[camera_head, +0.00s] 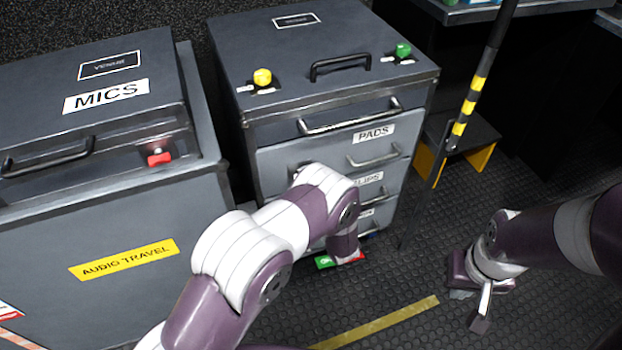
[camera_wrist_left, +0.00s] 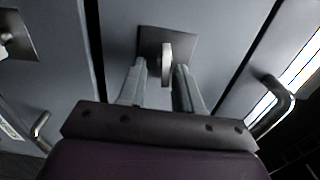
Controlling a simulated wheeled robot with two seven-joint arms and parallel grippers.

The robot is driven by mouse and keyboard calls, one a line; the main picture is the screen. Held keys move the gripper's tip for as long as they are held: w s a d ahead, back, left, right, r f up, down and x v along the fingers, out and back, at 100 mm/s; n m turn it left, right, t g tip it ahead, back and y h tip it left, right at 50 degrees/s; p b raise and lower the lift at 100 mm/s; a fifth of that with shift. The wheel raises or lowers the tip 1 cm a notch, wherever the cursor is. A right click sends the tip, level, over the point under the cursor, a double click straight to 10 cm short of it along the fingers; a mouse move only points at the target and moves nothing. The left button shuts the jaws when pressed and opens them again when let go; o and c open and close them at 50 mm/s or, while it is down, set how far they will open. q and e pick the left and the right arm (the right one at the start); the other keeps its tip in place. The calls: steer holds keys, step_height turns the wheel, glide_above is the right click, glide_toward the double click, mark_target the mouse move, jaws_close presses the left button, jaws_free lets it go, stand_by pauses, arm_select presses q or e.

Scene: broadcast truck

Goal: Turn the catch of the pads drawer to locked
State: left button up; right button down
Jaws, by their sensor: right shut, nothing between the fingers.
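The pads drawer (camera_head: 330,148) is in the dark grey drawer case, marked by a white PADS label (camera_head: 373,134); its front looks closed. My left arm covers the left part of the drawer fronts in the head view, and my left gripper is hidden there. In the left wrist view a catch with a thin upright tab (camera_wrist_left: 166,60) stands on a square dark plate (camera_wrist_left: 184,48). My left gripper (camera_wrist_left: 161,80) is open, its fingertips apart on either side of the tab's lower end. My right gripper (camera_head: 482,308) is shut and empty, low over the floor.
The MICS case (camera_head: 150,215) with a red latch (camera_head: 159,159) stands close at the left. Yellow (camera_head: 262,77) and green (camera_head: 403,50) knobs stand on the drawer case. A striped pole (camera_head: 468,108) and a dark step (camera_head: 470,135) are at right. Open floor lies in front.

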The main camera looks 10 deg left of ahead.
arm_select(q)
steer(key=p+v, duration=0.2)
steer(key=v, duration=1)
steer(key=shift+s+d, duration=0.2)
steer(key=shift+s, duration=0.1)
steer(key=shift+o, duration=0.3)
steer(key=shift+r, duration=0.15)
